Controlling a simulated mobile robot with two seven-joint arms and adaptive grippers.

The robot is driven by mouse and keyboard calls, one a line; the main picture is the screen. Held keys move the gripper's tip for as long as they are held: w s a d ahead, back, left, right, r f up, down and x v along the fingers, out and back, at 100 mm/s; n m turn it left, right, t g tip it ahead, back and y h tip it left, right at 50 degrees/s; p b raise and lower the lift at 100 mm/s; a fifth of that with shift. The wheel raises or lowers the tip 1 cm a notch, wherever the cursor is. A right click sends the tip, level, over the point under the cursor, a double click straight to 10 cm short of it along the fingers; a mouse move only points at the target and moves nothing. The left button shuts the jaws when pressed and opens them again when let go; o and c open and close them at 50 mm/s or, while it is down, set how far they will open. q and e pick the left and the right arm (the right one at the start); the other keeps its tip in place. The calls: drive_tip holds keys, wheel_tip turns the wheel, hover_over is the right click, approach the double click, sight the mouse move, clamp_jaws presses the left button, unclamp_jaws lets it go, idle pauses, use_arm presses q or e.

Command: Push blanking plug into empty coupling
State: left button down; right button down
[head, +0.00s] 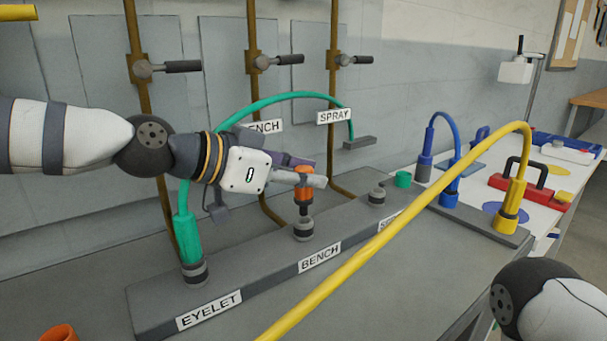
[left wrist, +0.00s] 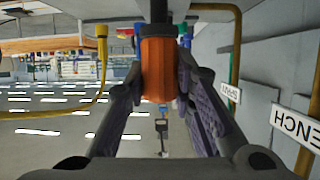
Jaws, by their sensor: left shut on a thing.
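My left gripper (head: 298,178) is shut on an orange plug (head: 304,188) with a dark lower stem. It holds the plug upright above the grey coupling (head: 303,229) behind the BENCH label (head: 320,257). The stem's lower end is at the coupling's top; I cannot tell whether it has entered. In the left wrist view the orange plug (left wrist: 157,68) is between the two fingers. The SPRAY coupling (head: 377,197) has no hose or plug on it. The EYELET coupling (head: 194,272) carries a green hose end (head: 187,238). My right gripper is out of view.
A yellow hose (head: 400,223) arches across the front right of the bench. A small green cap (head: 403,179) stands beyond the SPRAY coupling. An orange ring-shaped thing (head: 60,333) is at the lower left. Brown pipes with valve handles (head: 183,67) line the wall.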

sight(304, 195)
use_arm(q)
drive_tip(key=shift+f, duration=0.1)
idle(0.6)
drive_tip(key=shift+f, duration=0.25)
idle(1.4)
drive_tip(key=shift+f, duration=1.4)
drive_tip(key=c, duration=1.3)
unclamp_jaws()
drive_tip(key=shift+r, duration=0.1)
